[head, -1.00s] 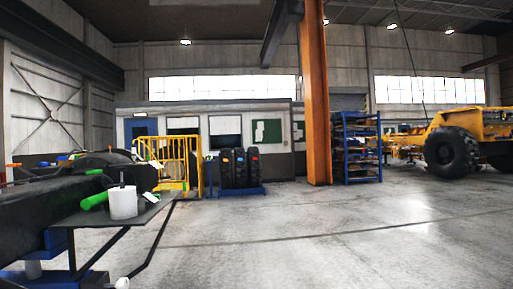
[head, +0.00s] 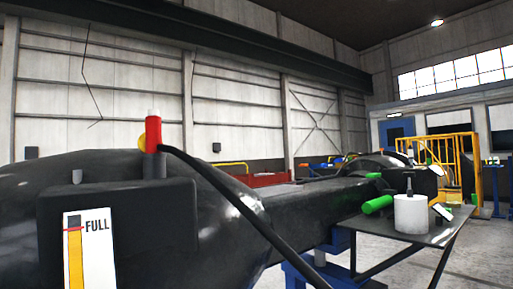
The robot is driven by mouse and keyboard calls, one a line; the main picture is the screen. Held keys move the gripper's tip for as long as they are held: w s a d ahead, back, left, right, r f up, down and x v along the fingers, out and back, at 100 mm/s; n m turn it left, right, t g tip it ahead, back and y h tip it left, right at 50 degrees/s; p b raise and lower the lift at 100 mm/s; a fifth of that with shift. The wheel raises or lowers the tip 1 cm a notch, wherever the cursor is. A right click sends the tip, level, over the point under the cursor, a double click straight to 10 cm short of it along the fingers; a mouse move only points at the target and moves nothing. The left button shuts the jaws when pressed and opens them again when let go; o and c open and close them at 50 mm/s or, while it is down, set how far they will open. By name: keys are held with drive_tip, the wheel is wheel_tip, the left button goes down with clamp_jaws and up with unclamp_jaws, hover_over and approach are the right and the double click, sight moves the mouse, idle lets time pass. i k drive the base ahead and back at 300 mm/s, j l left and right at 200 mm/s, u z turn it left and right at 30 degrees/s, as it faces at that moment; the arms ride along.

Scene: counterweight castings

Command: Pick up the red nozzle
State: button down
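A red nozzle (head: 153,134) with a pale tip stands upright on a short dark post (head: 154,166) on top of a dark block, left of the middle of the head view. A thick black hose (head: 236,205) starts beside it and runs down to the right. How the hose joins the nozzle is not clear. My gripper does not show in the head view.
A gauge marked FULL (head: 76,250) is on the dark block's front. A long black casting (head: 310,212) rests on blue stands. A side table (head: 440,232) at right holds a white canister (head: 411,214) and a green cylinder (head: 377,205). Yellow railing (head: 440,152) stands behind.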

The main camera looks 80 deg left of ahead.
sight(153, 130)
drive_tip(key=u, duration=2.7)
